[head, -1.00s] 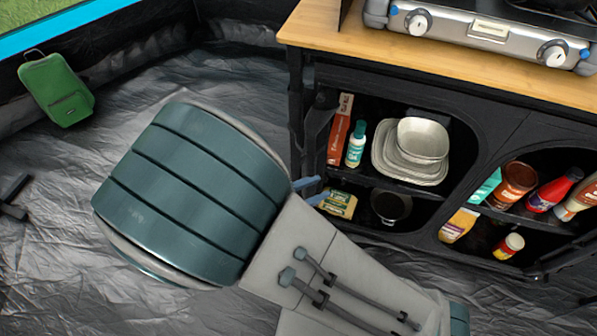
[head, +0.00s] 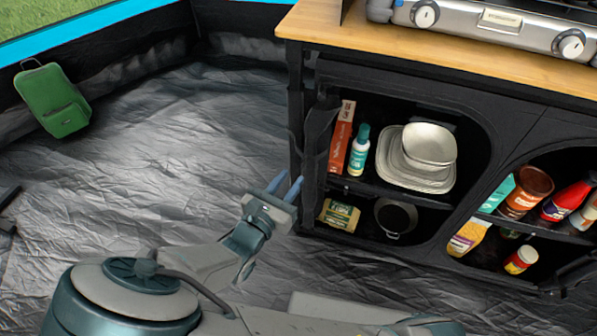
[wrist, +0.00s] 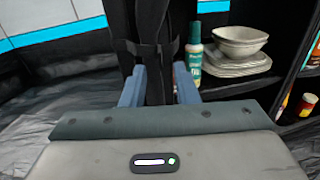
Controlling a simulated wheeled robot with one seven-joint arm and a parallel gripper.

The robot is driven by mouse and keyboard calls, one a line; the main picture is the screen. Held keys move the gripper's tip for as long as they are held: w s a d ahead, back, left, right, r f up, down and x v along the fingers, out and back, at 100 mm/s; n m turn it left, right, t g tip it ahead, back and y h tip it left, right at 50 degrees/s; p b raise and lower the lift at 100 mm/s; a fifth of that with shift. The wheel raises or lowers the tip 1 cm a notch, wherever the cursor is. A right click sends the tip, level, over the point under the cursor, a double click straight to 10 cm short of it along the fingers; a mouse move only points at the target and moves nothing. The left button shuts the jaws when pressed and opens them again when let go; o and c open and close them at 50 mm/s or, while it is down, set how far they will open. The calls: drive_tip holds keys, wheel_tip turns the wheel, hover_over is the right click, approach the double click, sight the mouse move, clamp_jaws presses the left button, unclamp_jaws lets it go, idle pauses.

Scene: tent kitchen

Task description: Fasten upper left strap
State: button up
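My gripper (head: 285,185) is in front of the left front edge of the black camp kitchen cabinet (head: 500,95), low beside its opening. In the wrist view its two blue fingers (wrist: 159,86) are apart, with nothing visibly held. Dark rolled door fabric (head: 318,135) hangs at the left of the opening. In the wrist view the roll (wrist: 150,25) stands upright beyond and between the fingers. Dark strap ends (wrist: 134,47) show beside it at about fingertip height or a little above. I cannot tell whether the upper left strap is joined, or whether the fingers touch it.
Shelves hold a teal-capped bottle (head: 359,150), stacked dishes (head: 428,145), a pot (head: 394,218) and several food packages. A stove (head: 490,22) sits on the wooden top (head: 400,50). A green backpack (head: 54,98) stands far left. The grey floor between is clear.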

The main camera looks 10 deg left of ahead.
sight(306, 155)
drive_tip(key=b+x, duration=0.1)
drive_tip(key=x, duration=0.4)
drive_tip(key=shift+s, duration=0.1)
clamp_jaws()
drive_tip(key=shift+r, duration=0.15)
